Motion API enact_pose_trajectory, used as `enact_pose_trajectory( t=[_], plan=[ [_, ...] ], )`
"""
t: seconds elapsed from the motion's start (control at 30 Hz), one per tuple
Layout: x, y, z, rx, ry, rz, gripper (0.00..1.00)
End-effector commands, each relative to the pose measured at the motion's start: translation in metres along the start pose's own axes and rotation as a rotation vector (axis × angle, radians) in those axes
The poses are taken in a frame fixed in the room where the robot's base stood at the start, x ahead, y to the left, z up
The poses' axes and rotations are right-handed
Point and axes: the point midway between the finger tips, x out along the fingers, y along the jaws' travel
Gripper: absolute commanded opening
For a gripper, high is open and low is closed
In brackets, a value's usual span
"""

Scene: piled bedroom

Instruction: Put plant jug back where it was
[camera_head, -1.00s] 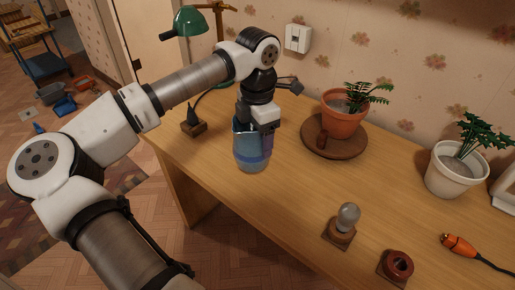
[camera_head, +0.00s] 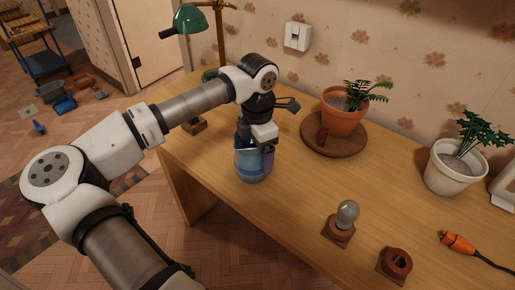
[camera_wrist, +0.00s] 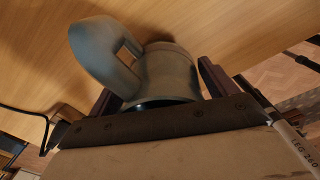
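The plant jug (camera_head: 251,163) is blue-grey with a darker band and stands upright above or on the front left part of the wooden desk. I cannot tell whether its base touches the desk. My gripper (camera_head: 265,143) is at the jug's upper part, pointing down. In the wrist view the jug (camera_wrist: 170,75), with its thick looped handle at the left, sits between the two dark fingers of my gripper (camera_wrist: 160,90). The fingers are closed on its sides.
A potted fern in terracotta (camera_head: 342,118) stands on a round brown tray (camera_head: 334,145). A white pot (camera_head: 455,168), a bulb on a wooden base (camera_head: 346,217), a reddish ring-shaped item (camera_head: 396,263) and an orange tool (camera_head: 459,243) are at the right. A green lamp (camera_head: 191,20) stands behind. The desk's middle is clear.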

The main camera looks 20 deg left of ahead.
Motion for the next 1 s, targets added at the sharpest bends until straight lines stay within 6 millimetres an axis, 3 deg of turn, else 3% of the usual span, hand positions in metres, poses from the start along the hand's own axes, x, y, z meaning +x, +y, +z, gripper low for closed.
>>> enact_pose_trajectory(
  t=[0.47, 1.0],
  plan=[
    [-0.007, 0.001, 0.0, -0.001, 0.0, 0.002, 0.93],
    [-0.11, 0.001, 0.0, -0.001, 0.0, 0.002, 0.93]
  ],
)
